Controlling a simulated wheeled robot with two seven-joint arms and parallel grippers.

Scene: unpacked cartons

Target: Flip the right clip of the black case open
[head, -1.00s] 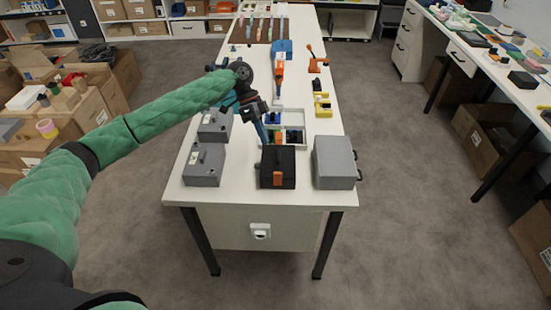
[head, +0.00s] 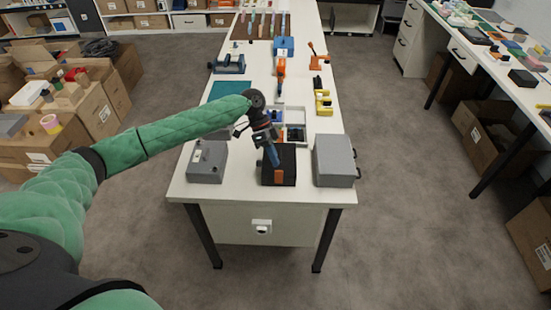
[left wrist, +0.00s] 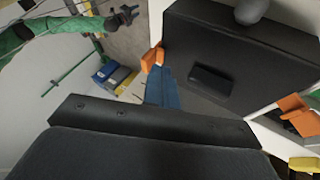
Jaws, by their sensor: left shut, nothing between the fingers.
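The black case (head: 291,159) stands near the front edge of the white table in the head view. An orange part (head: 279,175) shows on its near side. In the left wrist view the black case (left wrist: 250,55) fills the upper right, with an orange clip (left wrist: 152,58) on the left and another orange part (left wrist: 293,106) on the right. My left gripper (head: 273,156) is over the case, its blue fingers (left wrist: 162,88) shut and empty. The fingertips are close to the left-hand orange clip in the wrist view; contact cannot be told. A dark gripper (left wrist: 122,18) on a green arm appears behind.
A grey case (head: 334,160) stands close on the right, and a grey box (head: 207,162) on the left. Behind are a grey tray (head: 295,117), yellow parts (head: 323,103) and an orange tool (head: 280,68). The table's front edge is just below the case.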

